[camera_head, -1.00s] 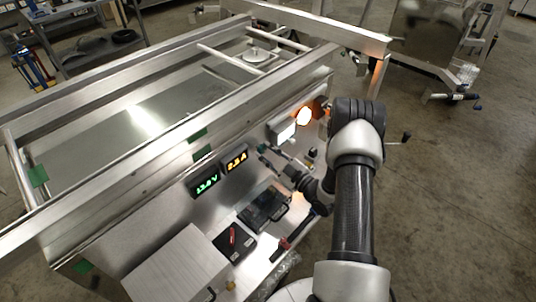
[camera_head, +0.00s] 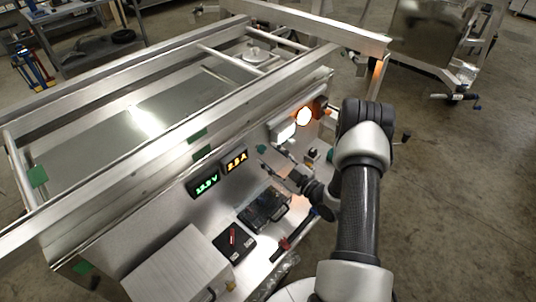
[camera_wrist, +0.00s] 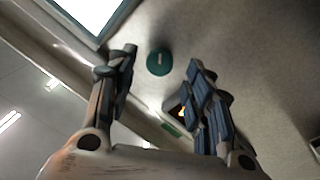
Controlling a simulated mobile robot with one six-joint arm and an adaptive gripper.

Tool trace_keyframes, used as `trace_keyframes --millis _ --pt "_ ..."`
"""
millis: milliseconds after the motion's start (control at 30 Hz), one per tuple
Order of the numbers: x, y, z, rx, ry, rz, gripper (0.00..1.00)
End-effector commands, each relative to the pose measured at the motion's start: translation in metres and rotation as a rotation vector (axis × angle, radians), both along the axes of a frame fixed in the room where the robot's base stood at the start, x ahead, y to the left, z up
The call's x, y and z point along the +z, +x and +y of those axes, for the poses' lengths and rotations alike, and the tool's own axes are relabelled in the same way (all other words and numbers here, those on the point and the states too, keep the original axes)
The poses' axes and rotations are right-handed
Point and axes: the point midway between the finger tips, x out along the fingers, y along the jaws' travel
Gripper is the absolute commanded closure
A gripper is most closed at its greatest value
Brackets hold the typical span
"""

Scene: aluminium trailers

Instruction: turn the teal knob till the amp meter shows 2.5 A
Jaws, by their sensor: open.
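The round teal knob (camera_wrist: 159,62) has a short pale mark and sits on the metal panel in the wrist view. In the head view the teal knob (camera_head: 262,149) shows just right of the amp meter. My gripper (camera_wrist: 162,57) is open, its two dark fingers left and right of the knob in the picture, with nothing held. The knob appears clear of both fingers. In the head view my gripper (camera_head: 268,158) is close to the panel beside the knob. The amber amp meter (camera_head: 236,161) appears to read 2.5 A; its middle digit is small and hard to read.
A green volt display (camera_head: 205,184) is left of the amp meter. A black device (camera_head: 263,208) and a black box with a red part (camera_head: 234,241) lie below.

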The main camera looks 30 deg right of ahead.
Motion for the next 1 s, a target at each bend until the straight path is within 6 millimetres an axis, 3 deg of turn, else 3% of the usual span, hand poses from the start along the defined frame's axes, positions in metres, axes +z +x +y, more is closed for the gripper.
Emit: trace_keyframes --millis 200,433,600,1000 --pt "-0.003 -0.047 -0.016 -0.008 0.003 0.002 0.53" --pt "-0.005 -0.083 -0.026 -0.004 0.001 0.001 0.53" --pt "-0.005 -0.093 -0.028 -0.002 0.001 0.000 0.53" --pt "-0.005 -0.093 -0.028 -0.001 0.000 0.000 0.53"
